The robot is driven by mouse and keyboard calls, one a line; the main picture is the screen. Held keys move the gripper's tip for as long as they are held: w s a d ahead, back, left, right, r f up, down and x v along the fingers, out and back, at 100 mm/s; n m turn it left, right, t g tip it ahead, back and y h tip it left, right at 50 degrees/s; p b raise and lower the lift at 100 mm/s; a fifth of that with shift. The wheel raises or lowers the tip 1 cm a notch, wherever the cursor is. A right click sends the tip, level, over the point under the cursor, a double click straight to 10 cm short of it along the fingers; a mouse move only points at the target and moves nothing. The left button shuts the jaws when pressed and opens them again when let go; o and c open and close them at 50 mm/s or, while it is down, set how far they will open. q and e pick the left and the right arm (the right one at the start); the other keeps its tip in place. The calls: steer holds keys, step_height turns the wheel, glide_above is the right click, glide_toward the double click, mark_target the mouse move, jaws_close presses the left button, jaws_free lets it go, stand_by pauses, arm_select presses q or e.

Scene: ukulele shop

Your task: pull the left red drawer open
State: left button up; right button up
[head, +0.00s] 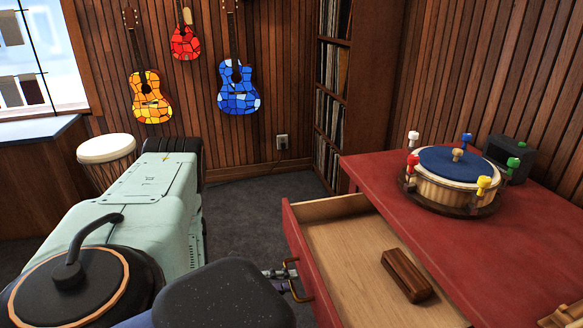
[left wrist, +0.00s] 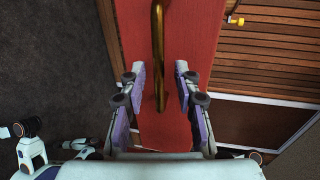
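The red drawer (head: 296,248) at the left end of the red desk stands pulled well out, its pale wooden inside showing. A brown wooden block (head: 406,276) lies in it. Its brass handle (head: 292,280) is on the red front and also shows in the left wrist view (left wrist: 158,50). My left gripper (head: 280,281) is at the handle, partly hidden by my arm in the head view. In the left wrist view its two fingers (left wrist: 160,88) stand apart on either side of the handle, with gaps between. My right gripper is not in view.
A drum-like turntable (head: 454,167) with coloured pegs and a dark box (head: 512,155) sit on the red desk (head: 400,214). A record shelf (head: 335,90) stands behind. Dark carpet (head: 245,215) is clear left of the drawer. A drum (head: 106,160) and hanging ukuleles are farther back.

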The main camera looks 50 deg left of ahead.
arm_select(q)
steer(key=shift+v, duration=2.7)
